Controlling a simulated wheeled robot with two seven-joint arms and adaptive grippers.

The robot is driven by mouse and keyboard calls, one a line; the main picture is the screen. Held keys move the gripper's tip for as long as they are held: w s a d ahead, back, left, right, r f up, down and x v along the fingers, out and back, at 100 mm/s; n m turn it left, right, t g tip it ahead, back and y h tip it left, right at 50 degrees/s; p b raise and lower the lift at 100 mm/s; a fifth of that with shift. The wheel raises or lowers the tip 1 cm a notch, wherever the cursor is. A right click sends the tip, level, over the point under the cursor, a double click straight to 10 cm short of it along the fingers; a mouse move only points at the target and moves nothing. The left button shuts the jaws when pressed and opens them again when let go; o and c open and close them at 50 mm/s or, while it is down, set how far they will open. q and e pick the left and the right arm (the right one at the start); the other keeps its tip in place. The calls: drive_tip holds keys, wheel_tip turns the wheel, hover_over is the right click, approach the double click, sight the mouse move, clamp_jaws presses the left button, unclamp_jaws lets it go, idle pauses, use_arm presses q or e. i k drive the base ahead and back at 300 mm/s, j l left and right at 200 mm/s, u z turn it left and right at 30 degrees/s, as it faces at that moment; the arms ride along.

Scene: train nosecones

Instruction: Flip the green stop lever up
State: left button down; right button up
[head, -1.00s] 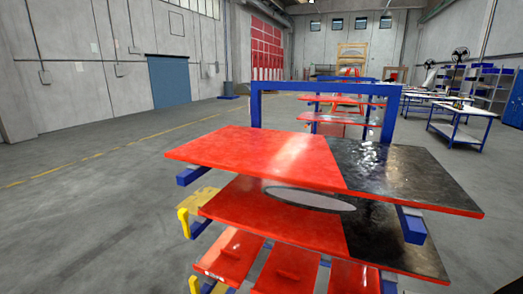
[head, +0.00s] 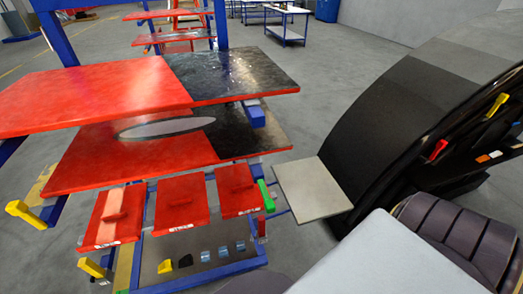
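The green lever (head: 266,196) is a short, bright green bar at the right end of the blue-framed rack in the head view. It stands beside the rightmost small red panel (head: 239,189), leaning slightly, with its top end toward the upper left. A pale square plate (head: 313,188) is just to its right. Neither of my grippers shows in the head view, so nothing is seen touching the lever.
The rack carries large red-and-black panels (head: 95,93) above several small red panels. A yellow lever (head: 25,214) sticks out at its left. A large black curved shell (head: 410,120) stands at right. Open grey floor (head: 325,90) lies behind, between rack and shell.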

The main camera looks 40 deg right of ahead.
sight(270, 206)
drive_tip(key=l+z, duration=0.15)
drive_tip(key=z, duration=1)
drive_tip(key=i+j, duration=0.05)
